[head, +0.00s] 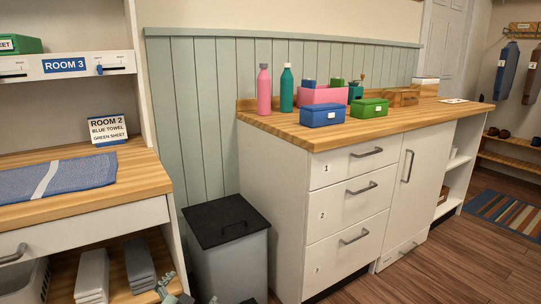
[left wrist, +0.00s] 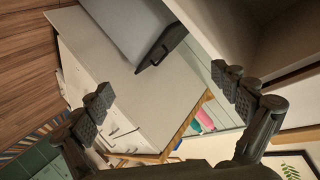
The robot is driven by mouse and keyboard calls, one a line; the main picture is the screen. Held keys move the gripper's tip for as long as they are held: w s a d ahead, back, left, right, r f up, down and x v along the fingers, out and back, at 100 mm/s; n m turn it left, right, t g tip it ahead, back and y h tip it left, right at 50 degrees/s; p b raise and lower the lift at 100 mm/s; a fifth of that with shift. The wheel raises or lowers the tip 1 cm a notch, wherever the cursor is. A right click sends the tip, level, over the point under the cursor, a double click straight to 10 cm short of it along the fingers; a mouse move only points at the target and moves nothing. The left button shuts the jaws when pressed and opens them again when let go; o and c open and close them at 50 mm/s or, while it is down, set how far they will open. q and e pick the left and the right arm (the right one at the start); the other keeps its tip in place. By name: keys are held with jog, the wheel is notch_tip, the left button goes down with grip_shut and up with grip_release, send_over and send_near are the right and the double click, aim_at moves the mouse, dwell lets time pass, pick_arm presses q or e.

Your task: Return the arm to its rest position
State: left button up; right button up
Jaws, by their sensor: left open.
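My left gripper (head: 168,288) shows only as a small grey-green tip at the bottom edge of the head view, in front of the lower shelf and left of the grey bin. In the left wrist view, its two dark fingers (left wrist: 166,88) are spread wide with nothing between them. That view is tilted, with the white drawer cabinet and the bin beyond the fingers. Most of my left arm is out of the head view. My right gripper is not in view.
A grey bin (head: 232,270) with a black lid stands between the left shelf unit (head: 95,215) and the white cabinet (head: 265,205). Folded grey cloths (head: 139,262) lie on the lower shelf. Bottles and boxes stand on the wooden counter (head: 290,128). Free floor (head: 440,275) lies at right.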

pick_arm(q)
jog(key=s+a+f+n+g, duration=0.1)
jog(key=s+a+f+g, duration=0.1)
jog(key=s+f, duration=0.5)
jog(key=s+a+f+n+g, duration=0.2)
jog(key=s+f+g, duration=0.3)
jog(key=s, duration=1)
jog(key=s+a+f+n+g, duration=0.1)
jog(key=s+a+f+g, duration=0.1)
jog(key=s+f, duration=0.7)
jog(key=shift+s+a+f+g+y, duration=0.25)
jog(key=shift+s+a+g+y, duration=0.15)
jog(key=shift+s+g, duration=0.45)
jog(key=shift+s+n, duration=0.1)
jog(key=shift+n, duration=0.2)
